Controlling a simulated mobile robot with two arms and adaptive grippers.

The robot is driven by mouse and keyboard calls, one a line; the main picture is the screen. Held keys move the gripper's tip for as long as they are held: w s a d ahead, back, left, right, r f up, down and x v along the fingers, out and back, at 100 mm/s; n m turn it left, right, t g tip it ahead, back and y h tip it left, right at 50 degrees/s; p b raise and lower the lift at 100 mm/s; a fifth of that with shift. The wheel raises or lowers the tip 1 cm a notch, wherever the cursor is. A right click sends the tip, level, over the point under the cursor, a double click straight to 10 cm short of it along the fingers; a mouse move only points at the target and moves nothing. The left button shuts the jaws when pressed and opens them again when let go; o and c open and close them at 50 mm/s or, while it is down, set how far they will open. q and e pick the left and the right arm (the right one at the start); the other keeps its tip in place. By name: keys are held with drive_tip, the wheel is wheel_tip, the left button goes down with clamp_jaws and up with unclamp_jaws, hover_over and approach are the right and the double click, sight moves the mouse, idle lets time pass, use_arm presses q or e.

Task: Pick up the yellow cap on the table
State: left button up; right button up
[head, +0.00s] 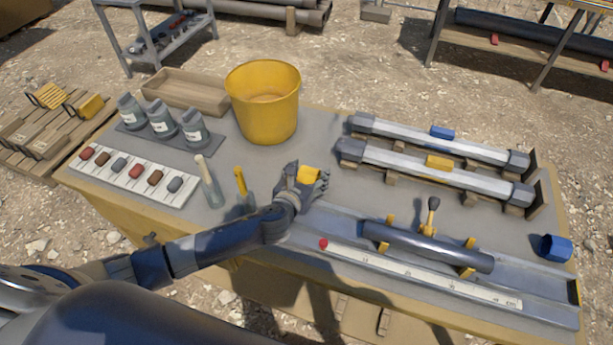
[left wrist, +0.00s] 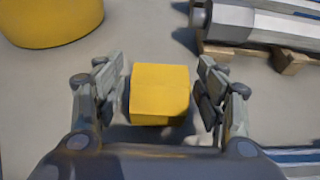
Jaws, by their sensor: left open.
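The yellow cap (head: 309,174) is near the middle of the table (head: 350,207), in front of the yellow bucket. In the left wrist view the yellow cap (left wrist: 160,94) lies between the two fingers of my left gripper (left wrist: 160,92). The fingers are open, with a narrow gap showing on each side of the cap. In the head view my left gripper (head: 303,183) partly covers the cap. My right gripper is not in view.
A yellow bucket (head: 264,110) stands behind the gripper. To the right are two grey core tubes on wooden blocks, one with a blue cap (head: 442,132). A dark pipe (head: 428,246) and a ruler (head: 430,276) lie in front. Two hand tools (head: 207,180) (head: 242,186) stand left.

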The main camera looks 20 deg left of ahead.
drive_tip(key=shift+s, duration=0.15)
use_arm(q)
drive_tip(key=shift+c, duration=1.3)
drive_tip(key=c, duration=0.9)
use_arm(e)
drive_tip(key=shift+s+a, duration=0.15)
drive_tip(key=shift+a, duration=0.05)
use_arm(q)
drive_tip(key=shift+r, duration=0.1)
